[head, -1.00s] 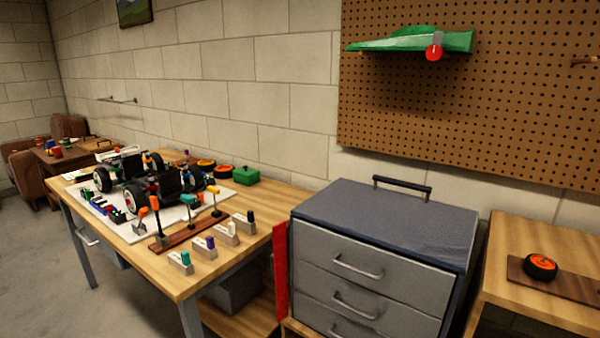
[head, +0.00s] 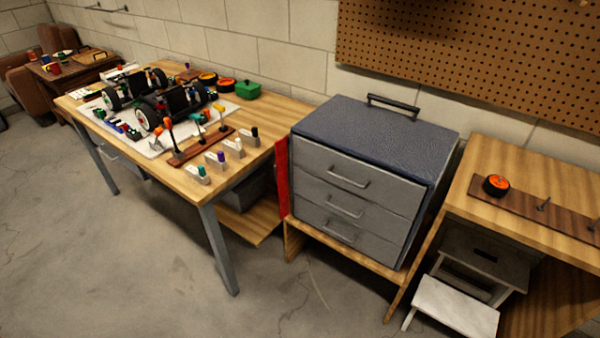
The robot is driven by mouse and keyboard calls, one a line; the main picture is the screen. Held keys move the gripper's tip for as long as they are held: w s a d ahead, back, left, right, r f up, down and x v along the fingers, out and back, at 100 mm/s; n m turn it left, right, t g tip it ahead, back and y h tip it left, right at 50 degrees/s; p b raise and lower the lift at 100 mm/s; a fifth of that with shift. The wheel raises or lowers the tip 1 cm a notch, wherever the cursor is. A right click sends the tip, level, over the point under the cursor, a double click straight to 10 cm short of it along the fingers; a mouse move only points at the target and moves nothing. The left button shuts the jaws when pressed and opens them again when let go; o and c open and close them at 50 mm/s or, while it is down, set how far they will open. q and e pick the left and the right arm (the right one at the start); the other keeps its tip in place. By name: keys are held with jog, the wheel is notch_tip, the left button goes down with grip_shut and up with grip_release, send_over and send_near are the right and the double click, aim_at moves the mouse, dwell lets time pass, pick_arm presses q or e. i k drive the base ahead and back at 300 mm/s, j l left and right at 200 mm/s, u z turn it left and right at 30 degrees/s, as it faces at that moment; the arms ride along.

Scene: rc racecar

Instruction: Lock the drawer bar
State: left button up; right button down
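A grey drawer cabinet (head: 352,186) with a dark top and a black carry handle stands on a low wooden stand in the middle right of the head view. Its three drawers, each with a metal handle, look shut. A red bar (head: 282,178) runs upright along the cabinet's left front edge. It appears to stand out beside the drawers, not across their fronts. Its hinge and any catch are too small to tell. Neither of my grippers shows in the head view.
A workbench (head: 225,178) with a car chassis (head: 165,95) and several tools stands left of the cabinet. On the right a wooden table (head: 500,155) bears an orange-hubbed wheel (head: 496,185). A step stool (head: 455,306) stands below it. The concrete floor (head: 150,270) in front is clear.

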aim_at(280, 170)
jog(key=i+j+z, duration=0.1)
jog(key=z, duration=0.3)
jog(key=j+z, duration=0.2)
jog(key=z, duration=0.2)
jog(key=j+z, duration=0.15)
jog(key=z, duration=0.2)
jog(key=j+z, duration=0.2)
jog(key=j, duration=0.45)
jog(key=j+z, duration=0.25)
jog(key=j, duration=0.45)
jog(key=j+z, duration=0.2)
jog(key=j, duration=0.45)
jog(key=k+j+z, duration=0.1)
jog(key=j+z, duration=0.15)
jog(key=j, duration=0.4)
jog(key=k+j, duration=0.1)
jog(key=j, duration=0.4)
jog(key=k+j, duration=0.15)
jog(key=j, duration=0.35)
jog(key=k+j, duration=0.1)
jog(key=j, duration=0.4)
